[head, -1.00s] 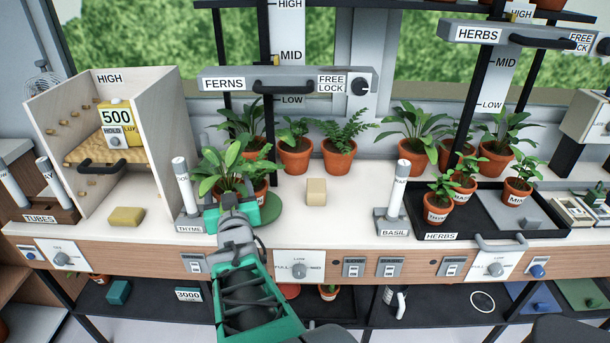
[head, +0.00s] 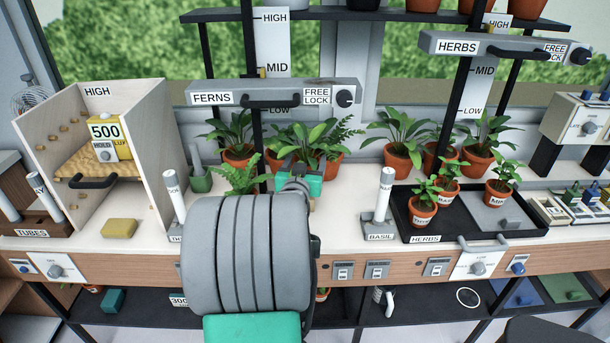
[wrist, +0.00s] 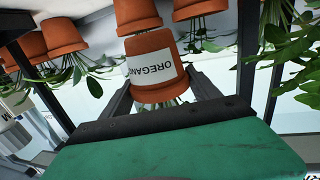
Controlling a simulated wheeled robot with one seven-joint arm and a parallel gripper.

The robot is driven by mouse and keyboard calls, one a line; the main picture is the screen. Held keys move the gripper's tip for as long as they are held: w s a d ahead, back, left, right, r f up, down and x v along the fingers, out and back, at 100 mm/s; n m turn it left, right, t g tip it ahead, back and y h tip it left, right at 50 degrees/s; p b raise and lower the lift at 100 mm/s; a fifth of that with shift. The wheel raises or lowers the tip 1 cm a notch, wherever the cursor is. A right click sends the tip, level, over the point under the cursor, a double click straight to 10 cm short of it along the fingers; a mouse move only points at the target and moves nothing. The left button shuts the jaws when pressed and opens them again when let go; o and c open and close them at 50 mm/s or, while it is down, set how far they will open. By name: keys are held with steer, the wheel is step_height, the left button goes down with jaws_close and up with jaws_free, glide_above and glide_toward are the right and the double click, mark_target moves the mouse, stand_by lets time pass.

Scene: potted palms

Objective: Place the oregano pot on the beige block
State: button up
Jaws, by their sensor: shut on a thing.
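The oregano pot (wrist: 155,75) is terracotta with a white label and appears upside down in the wrist view. It sits between the two fingers of my gripper (wrist: 162,90), which is shut on it. In the head view my gripper (head: 306,184) is over the middle of the bench, with broad green leaves (head: 304,138) showing just beyond it. The held pot itself is hidden there by my wrist and arm. The beige block is not visible now; it stood on the bench in this area in the earlier head view and my arm covers that spot.
Potted ferns (head: 401,150) stand along the back of the bench, close beyond my gripper. The FERNS bar (head: 273,93) hangs above. The BASIL post (head: 383,200) and black HERBS tray (head: 460,233) are to the right. A yellow block (head: 120,228) lies left.

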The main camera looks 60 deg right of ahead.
steer(key=f, duration=0.1)
steer(key=w+d+f, duration=0.1)
steer(key=d+f, duration=0.1)
steer(key=shift+w+d+f, duration=0.1)
steer(key=shift+w, duration=0.2)
steer(key=shift+f, duration=1.45)
steer(key=shift+f+b, duration=0.2)
steer(key=shift+b, duration=0.2)
steer(key=o, duration=1.5)
steer(key=shift+c, duration=0.2)
steer(key=shift+r, duration=0.15)
steer(key=shift+r+p, duration=0.1)
steer(key=shift+p, duration=0.2)
steer(key=b+v, duration=0.1)
steer(key=v, duration=1.1)
steer(key=shift+b, duration=0.4)
